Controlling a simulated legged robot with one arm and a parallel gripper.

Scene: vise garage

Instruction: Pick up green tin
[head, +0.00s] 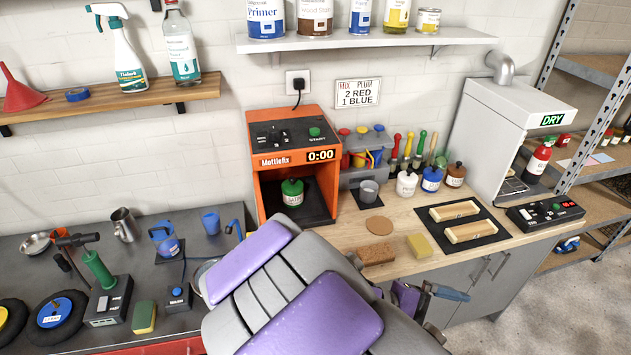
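The green tin (292,192) is a small green container with a pale label and a dark knob on top. It stands upright on the dark floor inside the open orange Mattefix machine (252,190). My purple and grey arm crosses the lower middle of the view, below and in front of the machine. What looks like my gripper (440,292) shows partly behind the arm, in front of the grey cabinet and to the right of and below the tin. It is apart from the tin. Its fingers are too small and too covered to tell open from shut.
The wooden counter (408,228) holds a brown block (376,254), a yellow sponge (419,245), a grey cup (369,191) and white, blue and brown containers right of the machine. A wall shelf (365,42) with tins hangs above. A dark bench (205,253) with tools is left.

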